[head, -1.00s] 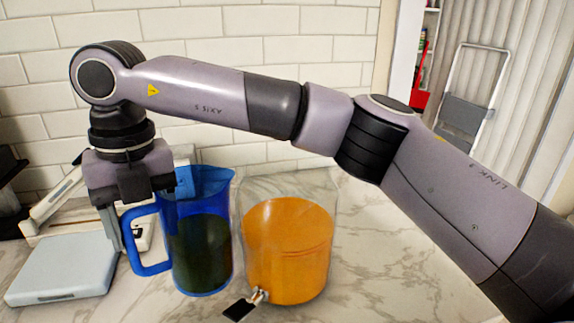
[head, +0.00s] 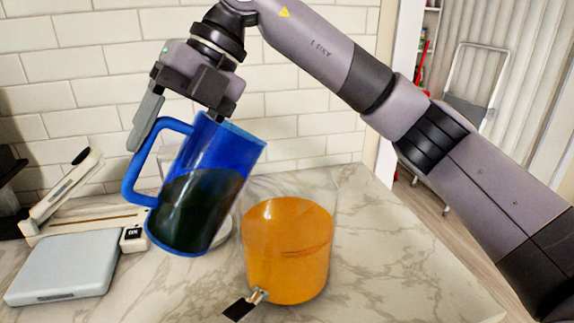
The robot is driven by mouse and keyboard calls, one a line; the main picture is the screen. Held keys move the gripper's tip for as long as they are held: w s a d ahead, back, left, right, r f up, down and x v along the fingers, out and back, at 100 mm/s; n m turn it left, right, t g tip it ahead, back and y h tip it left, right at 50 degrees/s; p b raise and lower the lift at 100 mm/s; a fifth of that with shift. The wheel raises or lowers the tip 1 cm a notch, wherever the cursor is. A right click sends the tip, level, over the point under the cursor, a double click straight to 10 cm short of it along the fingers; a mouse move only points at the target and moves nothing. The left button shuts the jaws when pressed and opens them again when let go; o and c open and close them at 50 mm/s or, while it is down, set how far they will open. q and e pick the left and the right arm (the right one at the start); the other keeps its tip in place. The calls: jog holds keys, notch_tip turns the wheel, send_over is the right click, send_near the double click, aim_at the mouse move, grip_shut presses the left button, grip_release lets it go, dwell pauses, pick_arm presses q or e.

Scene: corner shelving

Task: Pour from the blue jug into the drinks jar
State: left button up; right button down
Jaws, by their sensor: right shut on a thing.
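The blue jug (head: 206,185) is see-through and holds dark liquid. It is raised off the counter and tilted to the right, its rim above and left of the drinks jar. The drinks jar (head: 288,250) is clear, with orange liquid inside and a tap at its lower front; it stands upright on the counter. My right gripper (head: 178,128) comes down from above and is shut on the jug near the top of its handle. Where the fingers touch the handle is partly hidden. No stream of liquid shows. My left gripper is not in view.
A light grey flat scale-like device (head: 62,268) lies at the left on the marble counter (head: 390,260). A cream device with a lever (head: 85,222) stands behind it. A white round item shows partly behind the jug. Counter right of the jar is clear.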

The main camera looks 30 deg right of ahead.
jog(key=shift+d+r+y, duration=0.85)
jog(key=shift+r+y, duration=0.15)
jog(key=shift+r, duration=0.15)
jog(key=shift+d+r+y, duration=0.2)
jog(key=shift+d+y, duration=0.25)
jog(key=shift+y, duration=0.25)
jog(key=shift+d, duration=0.15)
jog(key=shift+w+d+r+y, duration=0.1)
jog(key=shift+d+r+y, duration=0.65)
jog(key=shift+y, duration=0.35)
dwell(0.4)
jog(key=shift+d+y, duration=0.55)
jog(key=shift+y, duration=0.15)
dwell(2.6)
